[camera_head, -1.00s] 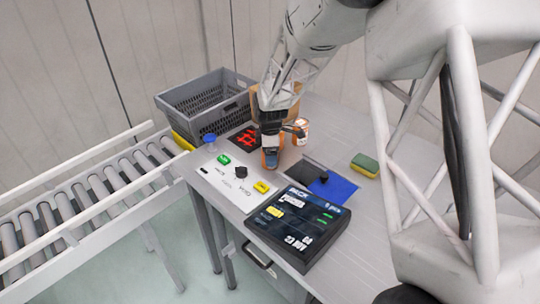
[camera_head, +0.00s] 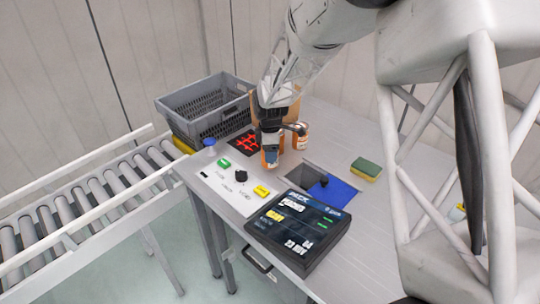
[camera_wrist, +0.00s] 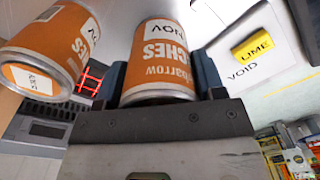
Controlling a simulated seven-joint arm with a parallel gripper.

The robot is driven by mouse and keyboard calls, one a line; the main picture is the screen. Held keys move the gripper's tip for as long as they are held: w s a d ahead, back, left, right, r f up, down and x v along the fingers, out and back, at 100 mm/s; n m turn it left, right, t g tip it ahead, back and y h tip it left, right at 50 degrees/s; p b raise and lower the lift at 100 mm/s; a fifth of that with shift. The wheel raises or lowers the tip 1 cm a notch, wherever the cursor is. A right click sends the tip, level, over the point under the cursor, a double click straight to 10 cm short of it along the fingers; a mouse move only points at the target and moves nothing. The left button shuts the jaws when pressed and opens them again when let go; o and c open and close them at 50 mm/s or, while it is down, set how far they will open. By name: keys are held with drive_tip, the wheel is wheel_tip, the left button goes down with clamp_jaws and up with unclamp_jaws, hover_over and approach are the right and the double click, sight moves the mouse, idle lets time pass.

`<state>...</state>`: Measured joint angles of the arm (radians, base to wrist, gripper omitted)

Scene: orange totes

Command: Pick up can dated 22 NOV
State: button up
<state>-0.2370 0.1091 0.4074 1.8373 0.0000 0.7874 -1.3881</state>
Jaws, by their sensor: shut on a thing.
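My gripper (camera_head: 270,158) is shut on an orange and white can, which it holds by its sides near the back of the table. The held can (camera_wrist: 162,55) fills the middle of the wrist view, between the two fingers. Its label reads "peaches" upside down, and "NOV" shows on its white band; the day number is hidden. A second, similar can (camera_wrist: 52,48) is beside it on the left in the wrist view, and it appears as the can (camera_head: 301,137) right of my gripper in the head view. Its date is too small to read surely.
A grey crate (camera_head: 163,104) stands at the back left, beside a roller conveyor (camera_head: 100,190). A white button panel (camera_head: 222,182) and a dark console (camera_head: 300,235) are at the table front. A sponge (camera_head: 366,169) and blue patch (camera_head: 335,190) lie to the right.

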drive_tip(key=shift+r, duration=0.75)
drive_tip(key=s+d, duration=0.1)
drive_tip(key=s, duration=0.4)
drive_tip(key=s+d, duration=0.1)
drive_tip(key=s, duration=0.4)
drive_tip(key=s+d+r, duration=0.1)
drive_tip(key=s, duration=0.4)
drive_tip(key=shift+s+d, duration=0.3)
drive_tip(key=shift+d, duration=0.05)
drive_tip(key=shift+w+r, duration=0.1)
